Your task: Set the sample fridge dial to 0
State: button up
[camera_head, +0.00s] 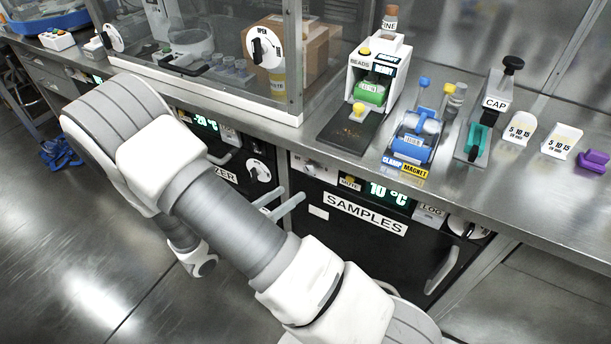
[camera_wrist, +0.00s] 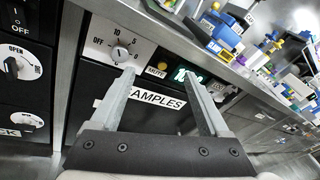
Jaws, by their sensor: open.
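The sample fridge (camera_head: 375,245) is a black front labelled SAMPLES under the bench. Its green display (camera_head: 388,194) reads 10 °C. Its small dial (camera_wrist: 120,52) sits on a white plate at the fridge's upper left, marked OFF, 10 and 5 plus another small mark. The dial also shows in the head view (camera_head: 310,169). Its exact pointer setting is too small to read surely. My gripper (camera_wrist: 157,72) is open and empty, with its left fingertip in front of and just below the dial. In the head view my gripper (camera_head: 292,194) is left of the SAMPLES label.
A yellow MUTE button (camera_wrist: 156,72) is right of the dial. A LOG panel and another knob (camera_head: 468,228) are at the fridge's right. The freezer with its own knob (camera_head: 259,171) stands to the left. The bench edge overhangs above.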

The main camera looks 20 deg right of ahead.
aim_at(308, 170)
notch_tip(308, 170, down, 8)
jog(key=w+a+n+t+y+b, duration=0.1)
jog(key=w+a+n+t+b, duration=0.15)
jog(key=n+t, duration=0.3)
jog(key=shift+n+g, duration=0.25)
jog(key=shift+g, duration=0.2)
jog(key=b+x, duration=0.2)
jog(key=x, duration=1.4)
jog(key=shift+d+r, duration=0.1)
jog(key=shift+d, duration=0.35)
jog(key=shift+s, duration=0.1)
grip_shut()
